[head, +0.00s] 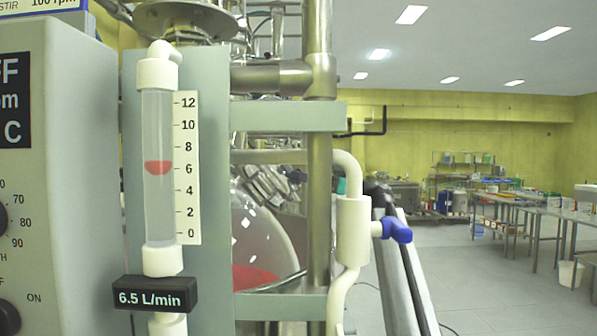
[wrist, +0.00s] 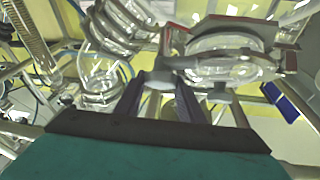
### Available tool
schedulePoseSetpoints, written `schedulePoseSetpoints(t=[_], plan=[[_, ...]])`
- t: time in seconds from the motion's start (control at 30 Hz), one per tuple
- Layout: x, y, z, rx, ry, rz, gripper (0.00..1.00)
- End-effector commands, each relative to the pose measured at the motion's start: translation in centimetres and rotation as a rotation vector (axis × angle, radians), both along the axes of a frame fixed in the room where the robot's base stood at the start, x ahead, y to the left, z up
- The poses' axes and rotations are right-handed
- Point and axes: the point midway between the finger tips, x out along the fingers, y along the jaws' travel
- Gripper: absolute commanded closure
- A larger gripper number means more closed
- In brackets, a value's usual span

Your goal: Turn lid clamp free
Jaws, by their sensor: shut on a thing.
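In the wrist view, the lid clamp (wrist: 185,62) is a grey metal band with a reddish edge around a clear glass flange. My gripper (wrist: 160,84) reaches up to the left end of this clamp. Its two dark fingers are shut on a small grey part of the clamp, which is mostly hidden between the fingertips. The glass of the flange (wrist: 228,48) shows just right of the fingers. In the head view the clamp and the fingertips cannot be made out behind the panel and pipes.
Glass tubes (wrist: 100,75) and a coiled hose (wrist: 32,40) crowd the left of the wrist view. A blue handle (wrist: 287,102) is at right. In the head view, a flowmeter (head: 158,165), a steel post (head: 319,150) and a blue-handled valve (head: 397,230) stand close; open floor lies right.

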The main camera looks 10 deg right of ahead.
Motion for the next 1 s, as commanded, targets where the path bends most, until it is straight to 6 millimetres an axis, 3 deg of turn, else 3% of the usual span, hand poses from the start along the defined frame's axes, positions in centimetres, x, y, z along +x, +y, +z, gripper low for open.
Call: schedulePoseSetpoints(t=[1.0], plan=[[-0.04,-0.01,0.56,-0.028,-0.146,0.125,0.87]])
